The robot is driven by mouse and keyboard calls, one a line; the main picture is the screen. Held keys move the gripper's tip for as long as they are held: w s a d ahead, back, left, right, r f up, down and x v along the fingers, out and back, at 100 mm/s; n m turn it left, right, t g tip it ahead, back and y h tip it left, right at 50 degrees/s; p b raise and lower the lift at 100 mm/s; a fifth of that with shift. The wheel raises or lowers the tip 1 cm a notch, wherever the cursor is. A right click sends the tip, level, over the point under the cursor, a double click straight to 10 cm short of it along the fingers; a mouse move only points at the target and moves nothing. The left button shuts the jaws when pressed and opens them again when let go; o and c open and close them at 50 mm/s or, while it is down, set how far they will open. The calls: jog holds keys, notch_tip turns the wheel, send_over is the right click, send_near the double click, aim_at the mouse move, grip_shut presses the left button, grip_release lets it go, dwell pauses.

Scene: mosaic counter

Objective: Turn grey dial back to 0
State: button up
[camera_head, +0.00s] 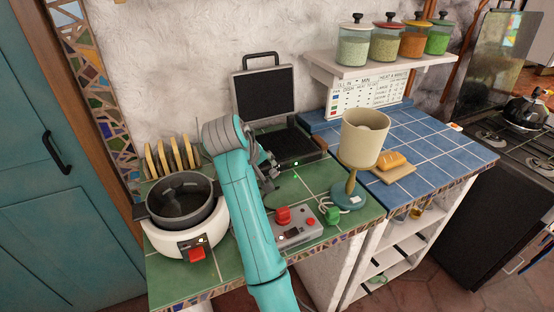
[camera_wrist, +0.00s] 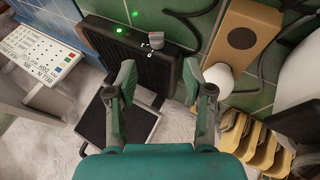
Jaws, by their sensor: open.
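The grey dial (camera_wrist: 156,40) shows in the wrist view on the front edge of the black contact grill (camera_wrist: 110,42), with small pale marks beside it. The grill (camera_head: 290,148) stands open against the wall in the head view, where I cannot make out the dial. My gripper (camera_wrist: 170,76) is open and empty. In the wrist picture the dial lies beyond the fingertips and between their lines, apart from them. My gripper (camera_head: 268,170) is at the grill's front left corner in the head view. The dial's exact setting is too small to read.
A white cooker with a grey pot (camera_head: 180,200) and a toast rack (camera_head: 172,158) stand left. A control box with a red knob (camera_head: 297,228) and a cream-shaded lamp (camera_head: 362,138) stand right. A wooden block (camera_wrist: 245,40) and white cylinder (camera_wrist: 218,76) are beside my gripper.

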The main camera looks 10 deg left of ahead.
aim_at(274, 175)
jog(key=x, duration=1.1)
jog(key=shift+w, duration=0.45)
grip_shut()
